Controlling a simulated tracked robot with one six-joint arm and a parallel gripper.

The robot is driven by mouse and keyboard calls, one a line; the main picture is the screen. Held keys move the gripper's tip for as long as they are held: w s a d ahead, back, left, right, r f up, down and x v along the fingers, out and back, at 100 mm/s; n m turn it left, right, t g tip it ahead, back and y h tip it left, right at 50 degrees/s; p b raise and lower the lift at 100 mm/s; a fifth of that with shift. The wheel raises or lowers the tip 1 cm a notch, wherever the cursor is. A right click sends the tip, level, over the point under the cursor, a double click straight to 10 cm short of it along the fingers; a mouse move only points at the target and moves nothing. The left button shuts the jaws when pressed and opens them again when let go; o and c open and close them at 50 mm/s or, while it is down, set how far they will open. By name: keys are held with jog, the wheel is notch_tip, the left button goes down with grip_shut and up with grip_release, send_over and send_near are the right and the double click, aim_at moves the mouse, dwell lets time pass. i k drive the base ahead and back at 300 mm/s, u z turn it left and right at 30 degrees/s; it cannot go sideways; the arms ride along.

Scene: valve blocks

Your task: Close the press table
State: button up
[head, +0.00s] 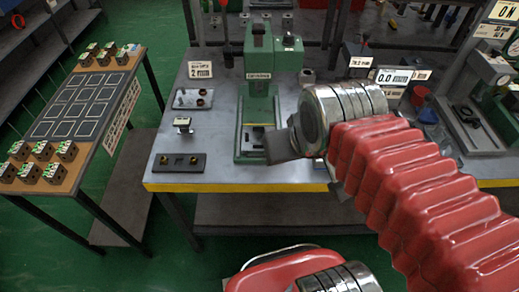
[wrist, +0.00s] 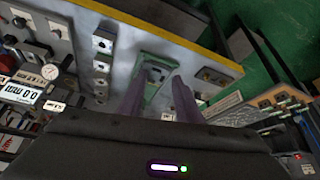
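The green press (head: 260,85) stands upright on the grey workbench (head: 215,130). Its flat base with a light frame (head: 252,155) faces the bench's yellow front edge. My gripper (head: 272,150) is at the right of this base in the head view and hides part of its right side. In the wrist view my gripper (wrist: 157,82) shows two purple-grey fingers spread apart with nothing between them. The green frame of the press base (wrist: 157,70) shows beyond and between the fingertips. I cannot tell whether a finger touches the press.
A plate with two brass fittings (head: 180,163), a small block (head: 183,125) and a tray (head: 193,98) lie left of the press. A side table with several valve blocks (head: 62,150) is at the left, across green floor.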

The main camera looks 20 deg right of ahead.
aim_at(251, 135)
jog(key=k, duration=1.3)
jog(key=u, duration=0.45)
jog(key=i, duration=0.75)
jog(key=u, duration=0.4)
jog(key=i, duration=0.75)
jog(key=z, duration=0.2)
